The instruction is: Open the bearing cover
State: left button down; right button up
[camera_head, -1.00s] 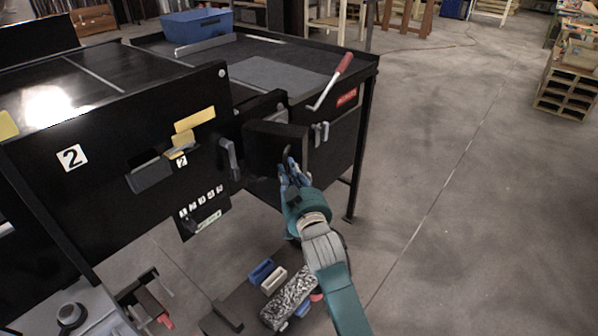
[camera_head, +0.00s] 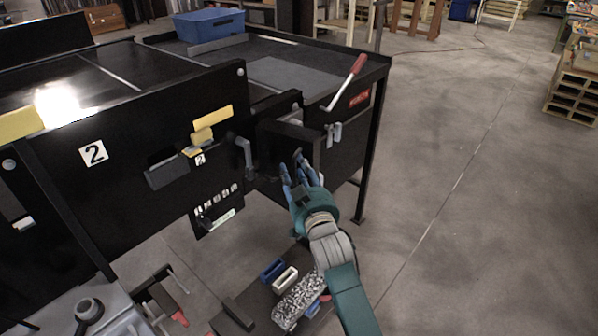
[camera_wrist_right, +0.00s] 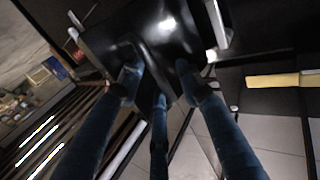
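The bearing cover appears to be the black box-like panel (camera_head: 287,140) standing out from the side of the black conveyor (camera_head: 140,152) in the head view. My right gripper (camera_head: 293,165) is at the lower front of this panel, its blue fingers spread and pointing up toward it. In the right wrist view my right gripper (camera_wrist_right: 158,82) shows three spread fingers with nothing held between them. A glossy black surface (camera_wrist_right: 165,25) lies just beyond the fingertips; whether they touch it I cannot tell. My left gripper is out of view.
A red-handled lever (camera_head: 347,80) rises from the conveyor edge near the panel. A metal latch (camera_head: 333,134) sits to the panel's right and a dark handle (camera_head: 245,157) to its left.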

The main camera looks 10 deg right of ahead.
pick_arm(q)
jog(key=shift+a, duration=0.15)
pick_arm(e)
jog(key=s, duration=1.2)
jog(key=shift+d, duration=0.45)
